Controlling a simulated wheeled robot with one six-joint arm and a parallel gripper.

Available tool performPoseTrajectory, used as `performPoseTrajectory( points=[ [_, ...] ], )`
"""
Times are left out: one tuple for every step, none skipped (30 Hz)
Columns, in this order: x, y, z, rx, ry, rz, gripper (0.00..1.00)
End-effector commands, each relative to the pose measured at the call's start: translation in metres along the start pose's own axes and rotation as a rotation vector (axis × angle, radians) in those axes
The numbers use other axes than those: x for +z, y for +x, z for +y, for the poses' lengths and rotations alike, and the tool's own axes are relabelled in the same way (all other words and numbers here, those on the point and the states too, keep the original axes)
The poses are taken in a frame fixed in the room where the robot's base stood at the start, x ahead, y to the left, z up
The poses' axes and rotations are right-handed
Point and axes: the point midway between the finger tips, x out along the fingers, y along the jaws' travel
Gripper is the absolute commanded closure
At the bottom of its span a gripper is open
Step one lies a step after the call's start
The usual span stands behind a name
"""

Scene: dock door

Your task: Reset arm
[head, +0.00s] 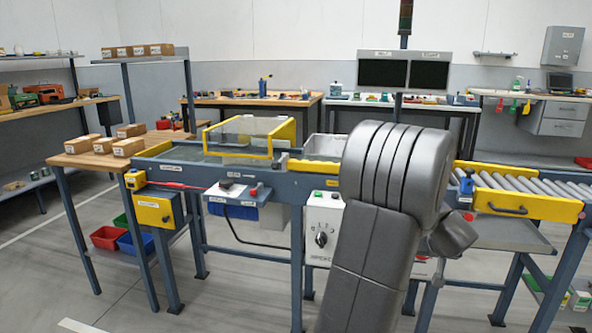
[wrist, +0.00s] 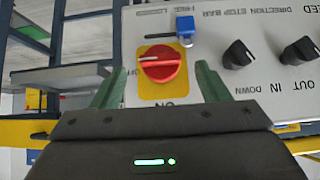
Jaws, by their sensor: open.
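My gripper (wrist: 157,88) is open in the wrist view, with its two green fingers spread apart. Between and beyond the fingertips is a red rotary switch (wrist: 160,63) on a yellow plate marked ON. Nothing shows held between the fingers.
Black knobs (wrist: 238,54) sit right of the switch. In the head view, a white control box (head: 322,222) is left of my arm, with a roller conveyor (head: 530,190) at right. A yellow-framed guard (head: 250,137) and cardboard boxes (head: 128,147) are at left. Floor (head: 235,290) shows clear in front.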

Motion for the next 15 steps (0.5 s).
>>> performPoseTrajectory(
  points=[
    [-0.002, -0.013, 0.0, 0.001, 0.001, 0.001, 0.31],
    [-0.002, -0.018, 0.0, 0.001, 0.001, 0.001, 0.31],
    [-0.002, -0.026, 0.0, 0.002, 0.001, 0.003, 0.31],
    [-0.002, -0.032, 0.0, 0.002, 0.001, 0.002, 0.31],
    [-0.002, -0.038, 0.0, 0.002, 0.001, 0.002, 0.31],
    [-0.002, -0.046, 0.0, 0.001, 0.001, 0.002, 0.31],
    [-0.002, -0.051, 0.0, 0.001, 0.001, 0.002, 0.31],
    [-0.002, -0.058, 0.001, 0.002, 0.001, 0.003, 0.31],
    [-0.002, -0.065, 0.001, 0.002, 0.002, 0.002, 0.31],
    [-0.002, -0.071, 0.0, 0.002, 0.002, 0.002, 0.31],
    [-0.002, -0.077, 0.0, 0.002, 0.001, 0.003, 0.31],
    [-0.002, -0.085, 0.0, 0.001, 0.001, 0.002, 0.31],
    [-0.002, -0.09, 0.0, 0.002, 0.001, 0.003, 0.31],
    [0.003, -0.074, -0.001, -0.002, 0.001, -0.003, 0.31],
    [0.003, -0.063, -0.001, -0.003, 0.001, -0.004, 0.31]
  ],
)
